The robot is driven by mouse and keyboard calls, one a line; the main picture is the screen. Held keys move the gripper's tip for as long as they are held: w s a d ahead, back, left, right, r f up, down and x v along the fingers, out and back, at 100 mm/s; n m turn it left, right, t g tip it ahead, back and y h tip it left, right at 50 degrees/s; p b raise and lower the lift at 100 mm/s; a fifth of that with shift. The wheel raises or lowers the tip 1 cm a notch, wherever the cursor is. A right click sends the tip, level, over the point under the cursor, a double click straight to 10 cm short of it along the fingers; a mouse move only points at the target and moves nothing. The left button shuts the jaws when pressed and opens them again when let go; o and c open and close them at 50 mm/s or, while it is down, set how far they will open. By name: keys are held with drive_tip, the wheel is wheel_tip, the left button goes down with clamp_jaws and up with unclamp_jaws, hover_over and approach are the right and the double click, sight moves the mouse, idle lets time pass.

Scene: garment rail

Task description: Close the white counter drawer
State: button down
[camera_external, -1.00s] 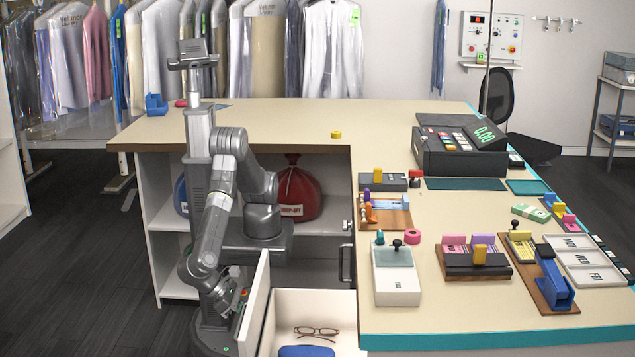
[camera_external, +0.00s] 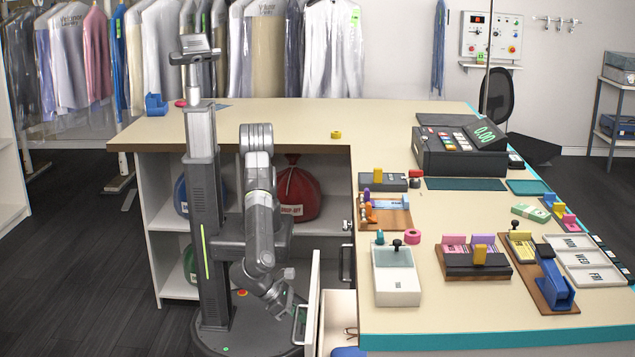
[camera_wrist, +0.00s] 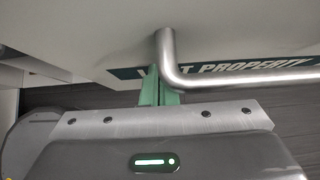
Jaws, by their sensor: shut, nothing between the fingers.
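The white counter drawer (camera_external: 340,308) is partly open below the counter's left side in the external view, its front panel (camera_external: 314,300) standing left of the counter. My gripper (camera_external: 300,318) is at the outer face of that panel. In the wrist view the green fingertips of my gripper (camera_wrist: 158,88) are shut and empty. They are at the white drawer front (camera_wrist: 95,45), just left of the bend of its metal handle (camera_wrist: 235,82); I cannot tell whether they touch it. A green label (camera_wrist: 235,68) reading "PROPERTY" is partly covered by the handle and fingers.
Glasses (camera_external: 350,333) and a blue case (camera_external: 348,351) lie in the drawer. The counter top (camera_external: 270,115) holds a till (camera_external: 455,150) and several small items. Open shelves with a red bag (camera_external: 298,195) are behind my arm. Dark floor (camera_external: 90,270) is clear to the left.

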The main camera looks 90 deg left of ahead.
drive_tip(key=w, duration=1.2)
drive_tip(key=shift+w+p, duration=0.15)
drive_tip(key=shift+p, duration=0.3)
drive_tip(key=shift+w+r, duration=0.2)
drive_tip(key=s+r, duration=0.6)
drive_tip(key=s, duration=0.6)
drive_tip(key=shift+r, duration=0.35)
